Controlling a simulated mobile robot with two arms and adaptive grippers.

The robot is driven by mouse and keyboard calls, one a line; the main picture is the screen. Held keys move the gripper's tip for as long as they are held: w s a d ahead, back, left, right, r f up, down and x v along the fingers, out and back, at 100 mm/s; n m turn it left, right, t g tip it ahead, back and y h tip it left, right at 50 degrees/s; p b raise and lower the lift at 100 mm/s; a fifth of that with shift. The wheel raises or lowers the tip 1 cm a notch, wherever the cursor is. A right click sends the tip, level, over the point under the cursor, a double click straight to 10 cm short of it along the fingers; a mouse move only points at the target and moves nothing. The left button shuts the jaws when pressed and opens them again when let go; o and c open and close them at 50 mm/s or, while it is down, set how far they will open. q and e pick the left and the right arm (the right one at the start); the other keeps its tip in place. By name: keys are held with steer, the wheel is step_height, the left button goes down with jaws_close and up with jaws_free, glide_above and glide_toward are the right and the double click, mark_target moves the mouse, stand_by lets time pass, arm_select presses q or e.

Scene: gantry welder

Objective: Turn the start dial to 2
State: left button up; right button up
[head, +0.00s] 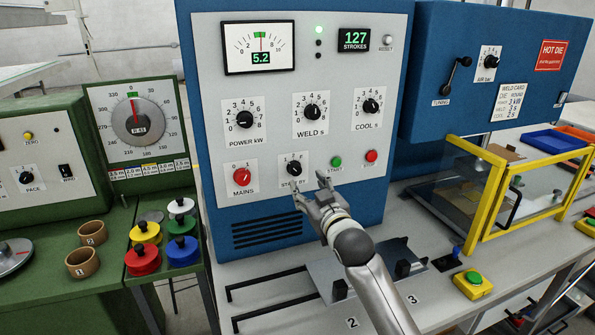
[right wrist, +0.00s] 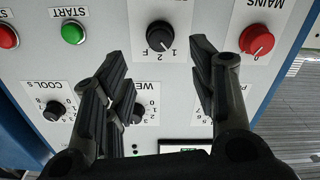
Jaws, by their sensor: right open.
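The small black dial (head: 294,168) sits low on the grey panel of the blue cabinet, between the red mains knob and the green start button. Its scale carries 1, 2 and F; its caption is too small to read surely. My right gripper (head: 310,186) is open and empty, just below and to the right of the dial. In the right wrist view, which is upside down, the dial (right wrist: 160,36) shows between and beyond the two fingertips (right wrist: 158,56), which look apart from it. I cannot tell its exact pointer setting. My left gripper is out of view.
The red mains knob (head: 241,176), green button (head: 336,162) and red button (head: 371,156) flank the dial. Power (head: 244,119), weld (head: 312,112) and cool (head: 370,107) knobs sit above. A metal fixture (head: 325,271) lies on the bench below. A yellow-framed guard (head: 483,190) stands right.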

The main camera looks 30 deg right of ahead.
mark_target(297, 171)
steer(key=p+x, duration=0.2)
steer(key=x, duration=0.7)
steer(key=shift+a, duration=0.1)
steer(key=c, duration=1)
